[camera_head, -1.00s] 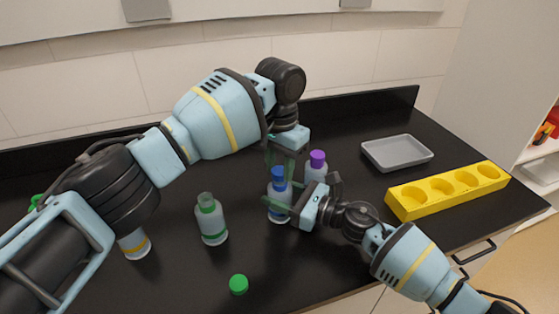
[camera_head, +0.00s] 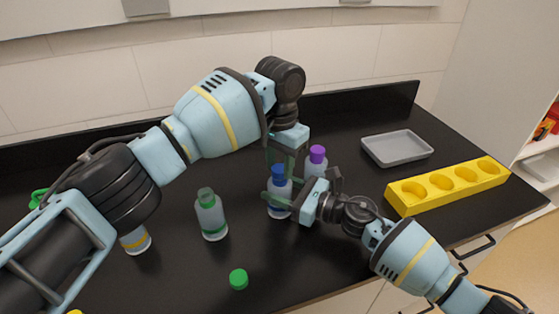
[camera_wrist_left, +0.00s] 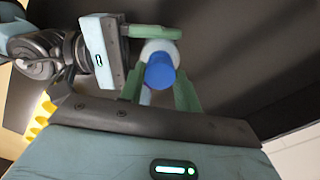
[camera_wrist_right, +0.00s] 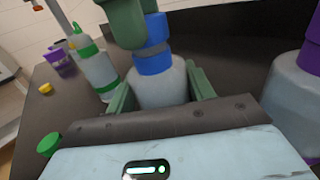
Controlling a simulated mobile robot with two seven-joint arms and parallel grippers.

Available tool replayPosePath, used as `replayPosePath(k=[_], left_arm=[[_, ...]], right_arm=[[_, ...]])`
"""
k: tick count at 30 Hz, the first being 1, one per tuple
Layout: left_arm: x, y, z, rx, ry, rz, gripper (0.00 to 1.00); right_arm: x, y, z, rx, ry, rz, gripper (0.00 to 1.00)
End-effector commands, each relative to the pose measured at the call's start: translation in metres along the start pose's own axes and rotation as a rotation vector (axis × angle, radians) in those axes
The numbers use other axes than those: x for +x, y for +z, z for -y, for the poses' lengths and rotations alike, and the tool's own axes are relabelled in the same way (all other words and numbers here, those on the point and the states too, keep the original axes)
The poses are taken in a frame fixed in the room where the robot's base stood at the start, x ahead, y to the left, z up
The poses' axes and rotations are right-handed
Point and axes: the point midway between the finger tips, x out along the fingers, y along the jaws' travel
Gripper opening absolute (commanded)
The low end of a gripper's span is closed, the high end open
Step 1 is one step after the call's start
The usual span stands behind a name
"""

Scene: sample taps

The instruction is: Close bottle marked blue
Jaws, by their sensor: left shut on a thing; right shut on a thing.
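The blue-marked bottle (camera_head: 279,212) stands upright on the black counter with its blue cap (camera_head: 278,172) at the top. My left gripper (camera_head: 283,170) comes from above and is shut on the cap, seen end-on in the left wrist view (camera_wrist_left: 160,73). My right gripper (camera_head: 288,203) is shut on the bottle's body from the right. In the right wrist view the bottle (camera_wrist_right: 160,88) is between the right fingers, with the cap (camera_wrist_right: 155,28) above a blue collar and partly hidden by a left finger. I cannot tell how tightly the cap is seated.
A purple-capped bottle (camera_head: 317,162) stands close behind. A green-marked bottle (camera_head: 211,219) stands to the left, with a loose green cap (camera_head: 238,279) in front. A yellow-banded bottle (camera_head: 136,241) is farther left. A grey tray (camera_head: 397,160) and yellow rack (camera_head: 405,208) are at right.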

Motion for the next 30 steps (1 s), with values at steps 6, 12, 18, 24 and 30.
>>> replayPosePath(k=[6,12,18,24,30], left_arm=[[0.0031,-0.0001,-0.0002,0.002,0.0,0.0,0.12],[0.0031,0.0,-0.0003,0.114,0.0,0.0,0.12],[0.0031,-0.0002,-0.0004,0.415,0.001,0.0,0.12],[0.0032,-0.0003,0.0,0.724,0.001,0.0,0.12],[0.003,-0.0006,0.0006,1.036,-0.001,0.0,0.12]], right_arm=[[0.0,0.0,0.0,0.0,0.0,0.0,0.0],[0.0,0.0,0.0,0.0,0.0,0.0,0.0],[0.0,-0.0001,0.0,0.0,0.0,0.0,0.0],[0.0,-0.0001,0.0,0.0,0.0,0.0,0.0],[0.0,-0.0002,0.0,0.0,0.0,-0.001,0.0]])
